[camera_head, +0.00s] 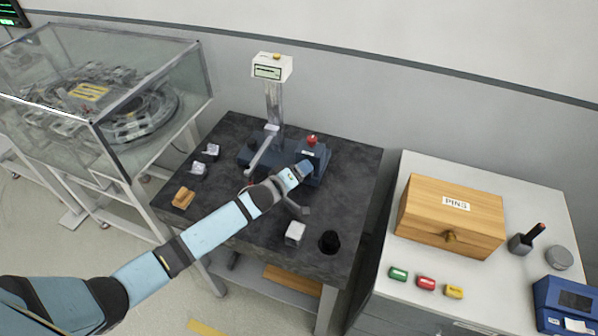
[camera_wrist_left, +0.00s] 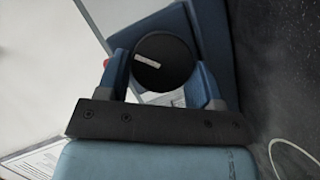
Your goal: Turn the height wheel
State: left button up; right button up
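The height gauge stand (camera_head: 274,105) rises from a blue base on the dark bench, with a white display head (camera_head: 272,68) on top. My left arm reaches across the bench, and its gripper (camera_head: 304,168) is at the right part of the base. In the left wrist view, the height wheel (camera_wrist_left: 162,62) is a round black knob with a pale mark. The two blue fingers of my left gripper (camera_wrist_left: 160,75) lie against its two sides, shut on it. In the head view the wheel is hidden by my gripper. My right gripper is not in view.
A red button (camera_head: 312,140) sits on the base just behind my gripper. Small blocks and a black cup (camera_head: 329,242) stand on the dark bench (camera_head: 345,185). A wooden PINS box (camera_head: 450,222) is on the white table right. A glass case (camera_head: 150,80) stands left.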

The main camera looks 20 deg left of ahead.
pick_arm(q)
jog(key=c, duration=0.5)
jog(key=shift+o, duration=0.2)
jog(key=shift+r, duration=0.1)
jog(key=shift+r+m+y+p, duration=0.15)
jog(key=shift+m+y+p, duration=0.25)
jog(key=shift+m+p, duration=0.4)
jog(key=shift+d+m+g+y+p, duration=0.15)
jog(key=shift+m+g+y+p, duration=0.15)
jog(key=shift+m+p, duration=0.3)
jog(key=shift+d+m+y+p, duration=0.15)
jog(key=shift+m+y+p, duration=0.35)
jog(key=shift+m, duration=0.3)
jog(key=shift+d+m+y, duration=0.1)
jog(key=shift+m+y, duration=0.8)
jog(key=shift+m, duration=0.3)
jog(key=o, duration=0.9)
